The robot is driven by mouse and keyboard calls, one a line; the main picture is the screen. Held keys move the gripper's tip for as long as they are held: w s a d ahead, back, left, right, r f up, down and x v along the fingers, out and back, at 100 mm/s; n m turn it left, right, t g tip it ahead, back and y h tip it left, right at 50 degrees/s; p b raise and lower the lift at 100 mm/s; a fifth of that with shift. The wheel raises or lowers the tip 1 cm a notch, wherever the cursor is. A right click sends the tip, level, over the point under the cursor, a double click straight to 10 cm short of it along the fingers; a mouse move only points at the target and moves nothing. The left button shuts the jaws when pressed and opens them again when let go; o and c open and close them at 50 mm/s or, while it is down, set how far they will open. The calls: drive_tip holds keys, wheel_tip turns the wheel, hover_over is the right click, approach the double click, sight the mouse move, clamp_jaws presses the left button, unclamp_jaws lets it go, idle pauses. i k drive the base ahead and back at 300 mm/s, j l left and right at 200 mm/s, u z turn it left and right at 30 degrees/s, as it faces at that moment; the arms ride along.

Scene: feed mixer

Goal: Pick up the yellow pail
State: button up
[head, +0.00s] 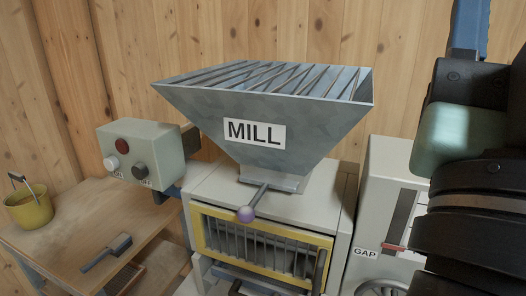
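The yellow pail (29,210) stands upright on the wooden bench at the far left of the head view. Its thin handle with a grip (17,177) is raised above the rim. My arm fills the right edge of the view, far from the pail, with the mill between them. My gripper's fingers do not show in this view.
The grey mill hopper (265,110) stands in the middle. A control box (141,152) sits left of it. A brush-like tool (107,252) lies on the bench (75,235) to the right of the pail. A panel marked GAP (385,175) stands right of the mill.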

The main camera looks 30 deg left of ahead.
sight(31, 205)
drive_tip(key=k+j+u, duration=0.15)
drive_tip(key=u, duration=2.15)
